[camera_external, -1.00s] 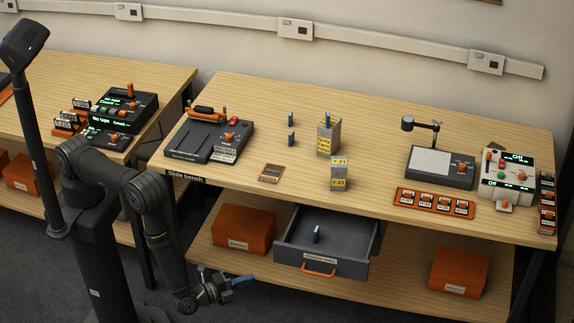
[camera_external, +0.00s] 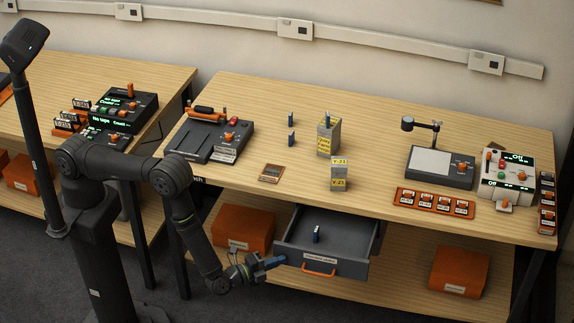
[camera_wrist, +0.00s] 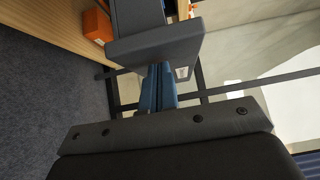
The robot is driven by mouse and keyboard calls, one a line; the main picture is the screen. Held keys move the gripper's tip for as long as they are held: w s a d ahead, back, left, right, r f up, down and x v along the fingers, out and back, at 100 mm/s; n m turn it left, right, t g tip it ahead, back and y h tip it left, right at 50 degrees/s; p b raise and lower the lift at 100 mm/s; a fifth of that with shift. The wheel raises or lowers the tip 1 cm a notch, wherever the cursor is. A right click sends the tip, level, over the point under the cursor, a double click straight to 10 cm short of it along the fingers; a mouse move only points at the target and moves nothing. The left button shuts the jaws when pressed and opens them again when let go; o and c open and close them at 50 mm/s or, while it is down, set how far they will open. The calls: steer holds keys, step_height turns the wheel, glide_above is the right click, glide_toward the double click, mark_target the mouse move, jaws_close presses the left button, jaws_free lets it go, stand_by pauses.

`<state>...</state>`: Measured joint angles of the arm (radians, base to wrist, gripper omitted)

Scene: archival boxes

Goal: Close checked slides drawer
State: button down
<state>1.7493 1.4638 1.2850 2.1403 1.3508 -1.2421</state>
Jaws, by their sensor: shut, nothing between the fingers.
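The grey checked slides drawer (camera_external: 345,266) is pulled out below the bench top, with an orange handle (camera_external: 318,270) and a label on its front. A small blue and white item (camera_external: 316,235) stands inside it. My gripper (camera_external: 277,262) is shut and empty, just left of the drawer's front panel, with its blue fingertips pointing right. In the wrist view the shut blue fingers (camera_wrist: 159,88) point at a grey panel (camera_wrist: 155,42), apparently the drawer front. I cannot tell whether they touch it.
An orange box (camera_external: 244,228) sits on the lower shelf left of the drawer, and another (camera_external: 459,272) stands to its right. The bench top (camera_external: 370,225) above overhangs the shelf and carries slide equipment. Floor in front of the drawer is clear.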

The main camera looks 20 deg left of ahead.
mark_target(294, 232)
steer(key=shift+w, duration=0.1)
steer(key=w, duration=2.1)
steer(key=shift+w, duration=0.5)
steer(key=shift+w+r, duration=0.1)
steer(key=shift+w, duration=0.05)
steer(key=s, duration=0.4)
steer(key=shift+s+d, duration=0.1)
steer(key=shift+s, duration=0.2)
steer(key=v, duration=1)
steer(key=shift+s, duration=0.2)
steer(key=shift+w, duration=0.1)
